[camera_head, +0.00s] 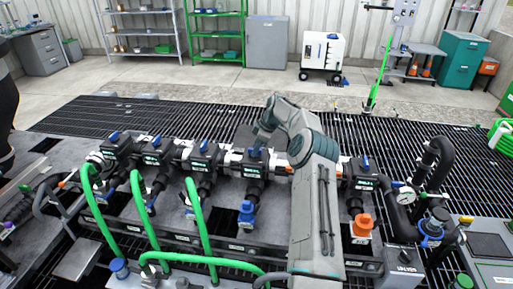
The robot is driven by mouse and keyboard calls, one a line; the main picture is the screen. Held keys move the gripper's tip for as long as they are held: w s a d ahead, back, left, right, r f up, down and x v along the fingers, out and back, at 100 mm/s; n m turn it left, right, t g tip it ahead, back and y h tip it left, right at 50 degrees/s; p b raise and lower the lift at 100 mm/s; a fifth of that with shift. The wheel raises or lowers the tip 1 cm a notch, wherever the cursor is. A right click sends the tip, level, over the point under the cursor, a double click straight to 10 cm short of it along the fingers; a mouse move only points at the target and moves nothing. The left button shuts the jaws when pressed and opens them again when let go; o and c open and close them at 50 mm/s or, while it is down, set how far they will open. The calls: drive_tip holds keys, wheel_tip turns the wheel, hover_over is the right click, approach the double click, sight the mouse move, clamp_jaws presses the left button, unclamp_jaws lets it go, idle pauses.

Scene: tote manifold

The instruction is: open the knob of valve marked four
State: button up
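A manifold of black valve blocks with blue knobs runs across the grating. My arm comes from the lower right and bends down, so my gripper (257,143) is over the valve block (253,169), close to its blue knob (254,153). I cannot tell whether it touches this knob, and its fingers are too small to tell open from shut. Other blue knobs show to the left (204,146) and, past my arm, to the right (365,161). The small labels on the blocks are unreadable, so I cannot tell which is valve four. My arm hides part of the manifold.
Green hoses (142,205) loop in front of the left valves. An orange fitting (362,225) and a pressure gauge (404,195) stand at the right. Black pipes rise beyond them. The floor behind the grating is mostly clear, before shelves and a white wheeled cabinet (321,52).

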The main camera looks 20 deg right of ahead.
drive_tip(key=v, duration=1.3)
drive_tip(key=shift+r+b, duration=0.4)
drive_tip(key=shift+b, duration=0.05)
drive_tip(key=shift+d, duration=0.1)
drive_tip(key=s+a+r+m+h, duration=0.2)
drive_tip(key=s+a+r, duration=0.4)
drive_tip(key=a, duration=0.5)
drive_tip(key=s+a+r+m+h, duration=0.1)
drive_tip(key=s+a+r, duration=0.45)
drive_tip(key=a, duration=0.45)
drive_tip(key=s+a+f+m, duration=0.2)
drive_tip(key=s, duration=0.8)
drive_tip(key=s+a+f+m, duration=0.1)
drive_tip(key=s+f+m, duration=0.2)
drive_tip(key=s, duration=0.8)
drive_tip(key=s+a+f+m, duration=0.2)
drive_tip(key=s+m, duration=0.1)
drive_tip(key=s, duration=0.7)
drive_tip(key=shift+s+a+f+t+h, duration=0.2)
drive_tip(key=shift+a+t+h, duration=0.1)
drive_tip(key=shift+t+h, duration=0.1)
